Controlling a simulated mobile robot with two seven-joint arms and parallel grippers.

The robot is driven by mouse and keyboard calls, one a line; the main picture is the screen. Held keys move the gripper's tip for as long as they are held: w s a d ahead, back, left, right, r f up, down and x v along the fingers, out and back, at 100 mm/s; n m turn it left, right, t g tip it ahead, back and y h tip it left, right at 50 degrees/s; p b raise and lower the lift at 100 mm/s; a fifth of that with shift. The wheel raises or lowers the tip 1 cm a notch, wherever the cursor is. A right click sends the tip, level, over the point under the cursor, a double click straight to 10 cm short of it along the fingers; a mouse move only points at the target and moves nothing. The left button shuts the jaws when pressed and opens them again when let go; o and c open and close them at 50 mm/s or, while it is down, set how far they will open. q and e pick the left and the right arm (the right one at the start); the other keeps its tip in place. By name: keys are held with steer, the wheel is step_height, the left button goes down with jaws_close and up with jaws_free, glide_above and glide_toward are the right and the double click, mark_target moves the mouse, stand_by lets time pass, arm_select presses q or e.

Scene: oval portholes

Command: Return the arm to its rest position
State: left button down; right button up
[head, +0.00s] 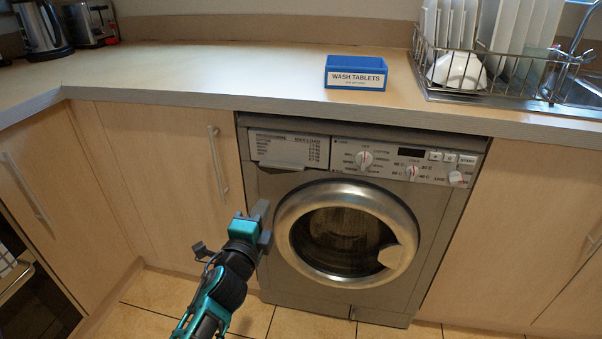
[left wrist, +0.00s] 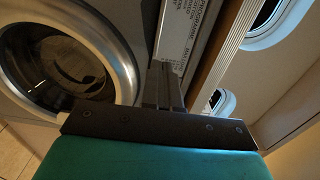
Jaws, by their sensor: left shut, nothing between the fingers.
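My left arm comes up from the bottom of the head view. Its left gripper (head: 262,211) is shut and empty, in front of the left edge of the washing machine (head: 262,262). In the left wrist view the two fingers of the left gripper (left wrist: 162,84) are together with nothing between them. The machine's round door (head: 345,232) looks closed, and the door (left wrist: 68,62) also shows at the left of the left wrist view. My right gripper is in neither view.
A wooden worktop (head: 220,75) runs above the machine, with a blue wash tablets box (head: 355,72) on it. A dish rack (head: 480,75) stands at the right, a kettle (head: 42,28) at the far left. Cupboards flank the machine. Tiled floor (head: 160,292) is below.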

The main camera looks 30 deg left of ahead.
arm_select(q)
steer(key=s+d+f+n+g+h, duration=0.4)
steer(key=s+d+f+n, duration=0.2)
steer(key=s+d, duration=0.3)
steer(key=s+d+f+n+g+h, duration=0.3)
steer(key=s+d+f+n, duration=0.35)
steer(key=s+d, duration=0.2)
steer(key=a+r+y+p, duration=0.1)
steer(key=a+r+p, duration=0.3)
steer(key=r+p, duration=0.9)
steer(key=p, duration=0.3)
steer(key=shift+s+p, duration=0.35)
steer(key=shift+p, duration=0.05)
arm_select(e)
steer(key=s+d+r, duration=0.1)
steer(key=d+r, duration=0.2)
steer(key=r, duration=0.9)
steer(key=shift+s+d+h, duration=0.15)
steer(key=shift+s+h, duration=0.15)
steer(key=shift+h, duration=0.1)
arm_select(q)
steer(key=shift+f, duration=0.15)
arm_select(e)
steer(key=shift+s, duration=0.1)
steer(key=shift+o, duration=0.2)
